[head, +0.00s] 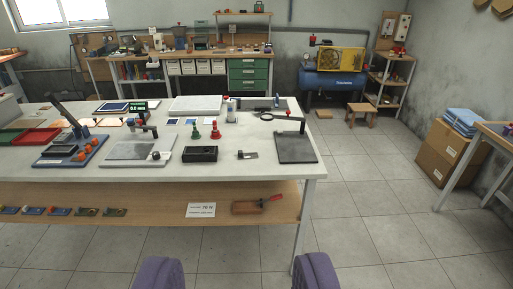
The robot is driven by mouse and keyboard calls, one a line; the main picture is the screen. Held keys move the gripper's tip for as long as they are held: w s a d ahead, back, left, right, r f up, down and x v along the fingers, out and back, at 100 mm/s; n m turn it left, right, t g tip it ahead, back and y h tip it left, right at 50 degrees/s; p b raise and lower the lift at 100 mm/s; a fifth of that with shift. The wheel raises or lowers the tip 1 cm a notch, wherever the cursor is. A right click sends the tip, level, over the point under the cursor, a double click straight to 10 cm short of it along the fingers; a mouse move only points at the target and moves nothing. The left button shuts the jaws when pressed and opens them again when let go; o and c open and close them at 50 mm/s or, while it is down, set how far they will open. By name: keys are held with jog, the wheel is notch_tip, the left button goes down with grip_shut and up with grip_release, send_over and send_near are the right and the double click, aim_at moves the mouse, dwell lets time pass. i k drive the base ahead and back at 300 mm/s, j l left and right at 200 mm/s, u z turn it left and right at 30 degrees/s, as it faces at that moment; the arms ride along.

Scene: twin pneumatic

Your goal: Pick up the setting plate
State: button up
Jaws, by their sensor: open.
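My gripper (237,273) shows as two purple fingers, wide apart at the bottom edge, with nothing between them. It is in front of the white workbench (225,178) and apart from it. I cannot tell for sure which thing is the setting plate. A small metal piece (247,155) lies near the bench's front edge, right of a black block with a recess (201,154). A grey flat plate with a stand (136,149) lies further left. A dark square plate with an upright post (296,148) is at the right end.
A wooden lower shelf (160,195) holds a label card (201,210), a red-handled tool in a wooden holder (258,204) and several small parts. Red and green trays are far left. Cardboard boxes (447,152) and another table stand right. The tiled floor (385,225) right of the bench is clear.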

aim_at(240, 156)
jog(key=i+j, duration=0.15)
jog(key=i, duration=0.45)
jog(key=i+j, duration=0.15)
jog(key=i, duration=0.45)
jog(key=i+j, duration=0.15)
jog(key=i, duration=0.5)
jog(key=i+j, duration=0.15)
jog(key=i, duration=0.45)
jog(key=i+j, duration=0.15)
jog(key=i, duration=0.45)
jog(key=l+z, duration=0.05)
